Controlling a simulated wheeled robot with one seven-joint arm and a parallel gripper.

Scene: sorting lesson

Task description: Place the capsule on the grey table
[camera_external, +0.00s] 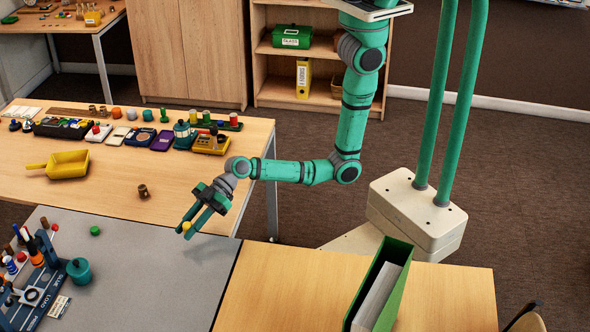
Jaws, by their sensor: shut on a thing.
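My gripper (192,226) is shut on a small yellow rounded thing, which I take to be the capsule (187,227). It sits between the fingertips, and the fingers hide part of it. The gripper points down and to the left over the grey table (190,275), near its back right part. The capsule appears a little above the grey top; the exact gap is hard to tell.
On the grey table are a small green piece (95,230), a teal pot (79,270) and a blue-grey press stand (35,285). Its middle and right are clear. The wooden table behind holds a yellow scoop (68,165) and a brown cylinder (142,191). A green binder (385,285) stands front right.

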